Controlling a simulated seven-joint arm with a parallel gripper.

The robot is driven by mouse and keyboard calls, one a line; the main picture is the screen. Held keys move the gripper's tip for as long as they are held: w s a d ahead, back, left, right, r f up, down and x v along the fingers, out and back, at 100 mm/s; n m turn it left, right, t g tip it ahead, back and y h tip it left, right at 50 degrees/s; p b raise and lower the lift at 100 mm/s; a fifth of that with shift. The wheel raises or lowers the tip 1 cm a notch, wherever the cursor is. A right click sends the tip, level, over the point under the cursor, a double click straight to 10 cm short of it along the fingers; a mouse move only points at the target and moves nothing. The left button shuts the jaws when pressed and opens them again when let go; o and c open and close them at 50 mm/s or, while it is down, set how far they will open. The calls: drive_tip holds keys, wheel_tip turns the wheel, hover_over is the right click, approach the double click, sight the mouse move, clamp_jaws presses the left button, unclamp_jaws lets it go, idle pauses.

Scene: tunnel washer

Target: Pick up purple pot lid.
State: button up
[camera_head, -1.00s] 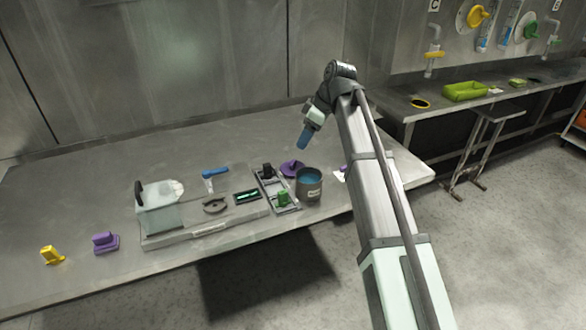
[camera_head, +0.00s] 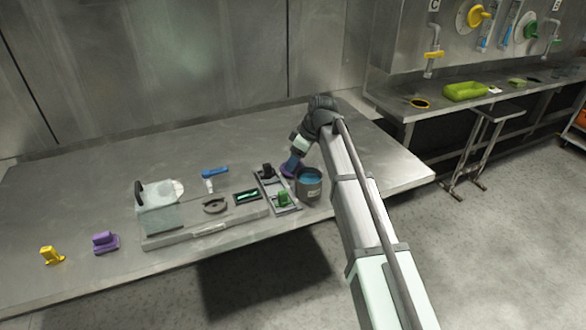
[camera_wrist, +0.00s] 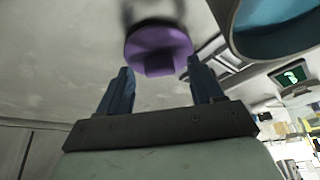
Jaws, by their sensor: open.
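The purple pot lid (camera_wrist: 158,45) lies on the steel table, its knob (camera_wrist: 160,66) facing my gripper in the wrist view. In the head view only part of the lid (camera_head: 288,169) shows, left of the grey pot (camera_head: 309,190) and behind it. My gripper (camera_wrist: 160,88) is open, with its two blue fingers apart. The knob shows between and just beyond the fingertips, and nothing is held. In the head view my gripper (camera_head: 291,163) is low over the lid and covers part of it.
The pot with blue inside (camera_wrist: 275,15) stands close beside the lid. A grey tray (camera_head: 285,206) with black and green pieces is left of it. Further left are a glass-sided box (camera_head: 158,212), a purple block (camera_head: 105,243) and a yellow piece (camera_head: 51,255). The back right tabletop is clear.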

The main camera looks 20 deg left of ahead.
drive_tip(key=shift+a+f, duration=0.15)
drive_tip(key=shift+f, duration=0.2)
drive_tip(key=shift+c, duration=0.5)
drive_tip(key=c, duration=1)
